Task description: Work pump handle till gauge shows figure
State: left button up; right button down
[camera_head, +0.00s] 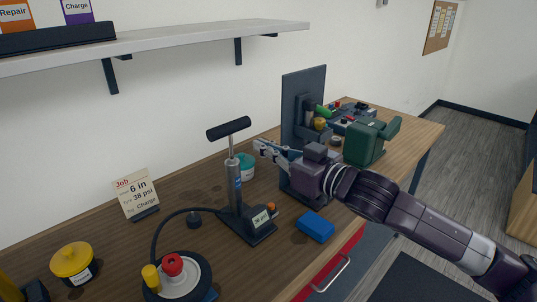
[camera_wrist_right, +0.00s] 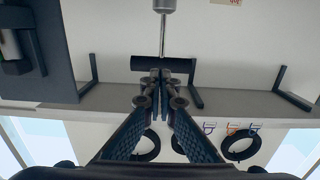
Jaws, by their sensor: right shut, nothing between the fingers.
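The floor pump (camera_head: 234,190) stands upright on the bench. Its black T-handle (camera_head: 229,128) is raised on a bare rod. The handle also shows in the right wrist view (camera_wrist_right: 183,64), just beyond my fingertips. The pale gauge display (camera_head: 261,219) is on the pump's base; its figure is too small to read surely. A job card (camera_head: 136,194) shows 6 in, 38 psi and Charge. My right gripper (camera_head: 258,147) is shut and empty, to the right of the pump rod and lower than the handle. In the right wrist view its fingertips (camera_wrist_right: 160,77) meet. My left gripper is out of view.
A hose runs from the pump to a small wheel (camera_head: 196,286) with red and yellow parts on it. A blue block (camera_head: 316,226) lies right of the pump, a yellow-lidded pot (camera_head: 72,261) at left. A green machine (camera_head: 369,143) stands farther right. A shelf (camera_head: 170,42) hangs above.

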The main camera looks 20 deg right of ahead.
jog(key=shift+v, duration=0.75)
jog(key=shift+a+r, duration=0.15)
dwell(1.0)
notch_tip(320, 180, up, 8)
jog(key=p, duration=0.9)
jog(key=shift+p, duration=0.35)
jog(key=p, duration=0.5)
send_over(236, 121)
jog(key=s, duration=0.4)
jog(key=shift+w+a+f+p, duration=0.1)
jog(key=shift+w+a+f, duration=0.05)
jog(key=shift+f, duration=0.65)
jog(key=shift+w+a+f+p, duration=0.1)
jog(key=shift+a+f+p, duration=0.05)
jog(key=shift+f, duration=0.6)
jog(key=shift+w+a+f+p, duration=0.1)
jog(key=shift+w+a+f, duration=0.05)
jog(key=shift+f, duration=0.65)
